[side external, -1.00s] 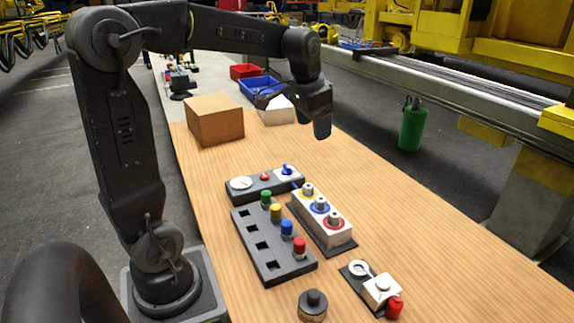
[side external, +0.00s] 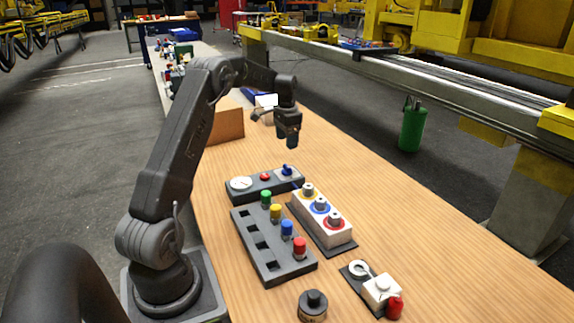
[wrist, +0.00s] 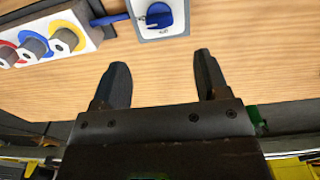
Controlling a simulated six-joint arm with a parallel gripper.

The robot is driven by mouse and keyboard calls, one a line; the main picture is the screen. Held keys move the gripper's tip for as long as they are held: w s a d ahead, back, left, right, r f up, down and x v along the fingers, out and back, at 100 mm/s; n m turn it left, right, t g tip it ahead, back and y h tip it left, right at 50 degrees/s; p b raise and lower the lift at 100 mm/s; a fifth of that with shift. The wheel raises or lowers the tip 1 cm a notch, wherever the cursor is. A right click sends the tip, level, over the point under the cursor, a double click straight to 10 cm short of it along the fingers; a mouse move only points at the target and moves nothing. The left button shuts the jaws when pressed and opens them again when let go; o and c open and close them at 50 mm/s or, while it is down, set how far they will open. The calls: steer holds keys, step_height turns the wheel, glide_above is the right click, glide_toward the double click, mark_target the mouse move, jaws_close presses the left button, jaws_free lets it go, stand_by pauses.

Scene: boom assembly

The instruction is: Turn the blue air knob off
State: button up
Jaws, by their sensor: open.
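The blue air knob (side external: 287,169) sits on a white plate at the right end of a dark panel; a blue lever shows beside it. In the wrist view the knob (wrist: 159,15) is at the top, beyond the fingertips, with its pointer roughly upright in the picture. My gripper (side external: 289,142) is above the table, a little behind and above the knob, pointing down.
The same panel carries a white gauge (side external: 240,183) and a red button (side external: 265,177). A white block with ringed sockets (side external: 321,206) and a dark rack with coloured pegs (side external: 262,243) stand in front. A cardboard box (side external: 226,124) is behind my arm. The table right of the knob is clear.

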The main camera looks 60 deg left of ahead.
mark_target(287, 165)
step_height(287, 165, down, 10)
steer(key=shift+r, duration=0.1)
stand_by(0.4)
steer(key=c, duration=0.9)
